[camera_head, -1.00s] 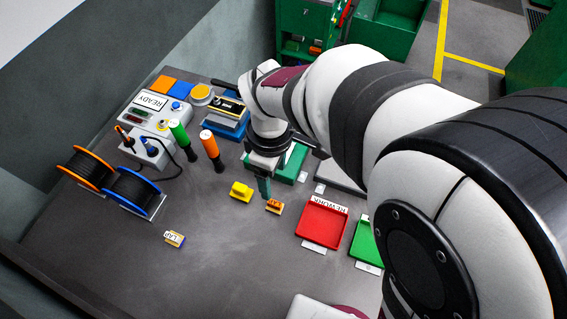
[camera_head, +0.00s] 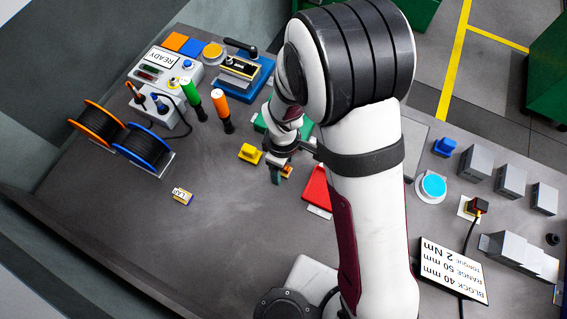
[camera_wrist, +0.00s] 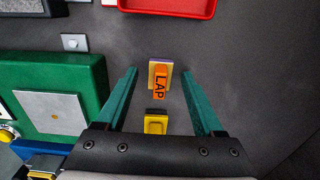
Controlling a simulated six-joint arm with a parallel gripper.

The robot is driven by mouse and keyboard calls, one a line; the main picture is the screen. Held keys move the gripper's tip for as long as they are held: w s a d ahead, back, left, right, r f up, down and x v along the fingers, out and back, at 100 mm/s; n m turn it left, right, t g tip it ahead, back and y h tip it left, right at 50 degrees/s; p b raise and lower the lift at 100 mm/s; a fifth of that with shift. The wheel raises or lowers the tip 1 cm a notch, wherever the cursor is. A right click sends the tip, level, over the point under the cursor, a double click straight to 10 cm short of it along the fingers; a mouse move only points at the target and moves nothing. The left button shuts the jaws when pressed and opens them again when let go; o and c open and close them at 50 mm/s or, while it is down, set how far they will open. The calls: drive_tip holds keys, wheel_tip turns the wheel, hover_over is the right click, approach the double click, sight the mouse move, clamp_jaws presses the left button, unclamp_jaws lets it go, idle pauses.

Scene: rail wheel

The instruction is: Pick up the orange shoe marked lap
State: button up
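The orange shoe (camera_wrist: 160,82) shows the word LAP in black in the wrist view and has a pale yellow and purple part at its far end. In the head view the orange shoe (camera_head: 287,171) is partly hidden by my gripper (camera_head: 277,176). My gripper (camera_wrist: 160,73) is open, with one green finger on each side of the shoe in the wrist view. No contact shows, and I cannot tell the height gap. Another block with a white LAP label (camera_head: 182,197) lies apart on the table, to the left in the head view.
A yellow block (camera_head: 250,153) stands close to the gripper; it also shows in the wrist view (camera_wrist: 155,124). A red tray (camera_head: 317,190) is partly behind my arm. A green fixture (camera_wrist: 50,95) lies left in the wrist view. The table's front left is mostly clear.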

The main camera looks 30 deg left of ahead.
clamp_jaws()
wheel_tip(320, 180, up, 4)
drive_tip(key=shift+w+d+r, duration=0.1)
drive_tip(key=shift+r, duration=0.15)
drive_tip(key=w+d+r, duration=0.2)
drive_tip(key=d+r, duration=0.4)
drive_tip(key=d, duration=0.5)
drive_tip(key=shift+w+r, duration=0.3)
drive_tip(key=shift+w, duration=0.05)
